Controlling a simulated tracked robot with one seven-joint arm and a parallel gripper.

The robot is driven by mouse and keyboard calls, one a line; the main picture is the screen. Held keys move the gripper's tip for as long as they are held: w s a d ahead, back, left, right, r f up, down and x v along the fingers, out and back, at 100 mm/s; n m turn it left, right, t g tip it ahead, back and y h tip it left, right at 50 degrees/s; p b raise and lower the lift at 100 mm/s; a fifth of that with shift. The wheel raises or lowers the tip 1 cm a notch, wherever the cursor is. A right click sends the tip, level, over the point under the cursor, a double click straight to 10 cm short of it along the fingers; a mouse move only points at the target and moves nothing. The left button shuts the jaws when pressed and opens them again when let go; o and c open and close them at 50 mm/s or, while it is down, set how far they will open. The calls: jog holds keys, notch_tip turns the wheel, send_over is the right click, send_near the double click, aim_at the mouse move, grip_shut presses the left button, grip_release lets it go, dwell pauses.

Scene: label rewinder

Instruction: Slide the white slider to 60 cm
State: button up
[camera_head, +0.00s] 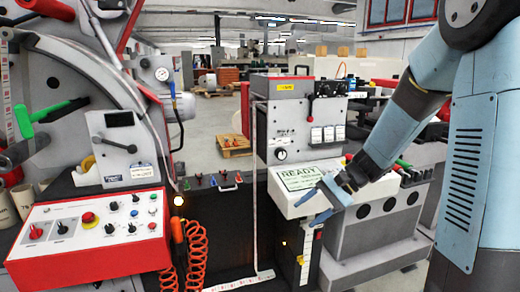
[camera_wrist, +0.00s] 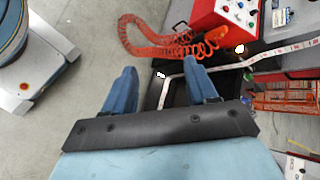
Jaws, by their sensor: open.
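My gripper (camera_head: 308,212) is open in front of the panel with the lit READY display (camera_head: 297,178); it also shows in the wrist view (camera_wrist: 160,66), with two blue fingers apart and nothing between them. A narrow vertical scale strip (camera_head: 317,245) runs down the front of the machine just below my gripper. A white marked ruler (camera_head: 240,282) lies low along the floor plate, and a white marked strip (camera_wrist: 268,57) crosses the wrist view beyond the fingers. I cannot tell the white slider apart from these strips, and the scale figures are too small to read.
A red-edged control box (camera_head: 90,235) with buttons stands at the left. Orange coiled hoses (camera_head: 195,255) hang beside it; they also show beyond the fingers in the wrist view (camera_wrist: 165,38). A grey machine cabinet (camera_head: 375,225) stands at the right.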

jog(key=s+d+r+n+t+h, duration=0.3)
jog(key=s+d+r+h, duration=0.2)
jog(key=s+r, duration=0.2)
jog(key=s+d+r+n+t+h, duration=0.3)
jog(key=s+d+r+h, duration=0.2)
jog(key=s, duration=0.5)
jog(key=shift+s+r+t, duration=0.3)
jog(key=shift+s+r, duration=0.1)
jog(key=shift+r, duration=0.75)
dwell(1.9)
